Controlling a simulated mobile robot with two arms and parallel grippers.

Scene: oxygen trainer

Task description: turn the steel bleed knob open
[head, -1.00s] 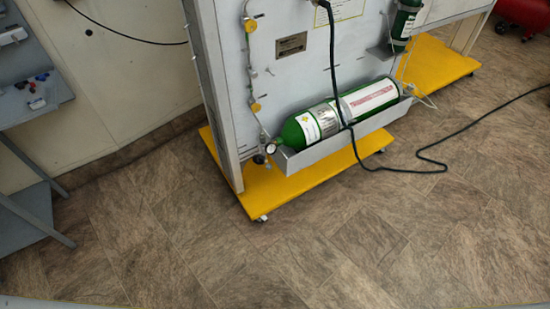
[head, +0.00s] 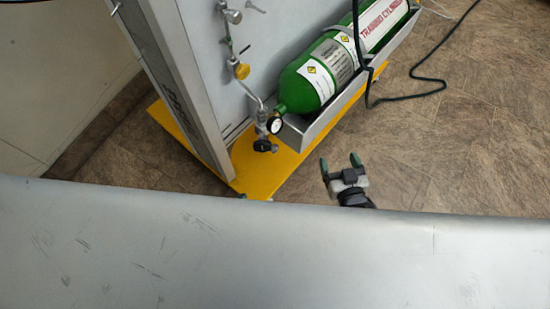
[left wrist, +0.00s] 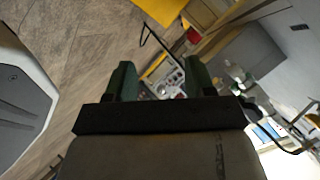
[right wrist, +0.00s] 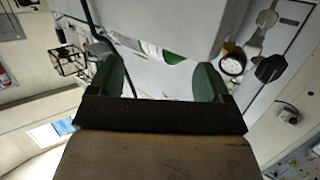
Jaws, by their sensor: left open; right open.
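A small gauge (head: 274,125) and a black knob (head: 262,145) sit at the low end of a pipe on the panel. The right wrist view shows the gauge (right wrist: 232,65), the black knob (right wrist: 270,69) and a grey steel-looking knob (right wrist: 267,18) close by. In the head view this steel knob is not clearly made out. My right gripper (head: 340,163) is open and empty, to the right of the gauge and apart from it.
A green cylinder (head: 310,82) lies in a metal tray (head: 325,118) beside the gauge. A yellow knob (head: 241,71) is higher on the pipe. A yellow base (head: 250,172) juts out below. A dark cable (head: 400,98) hangs by the cylinder. A pale surface hides the lower head view.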

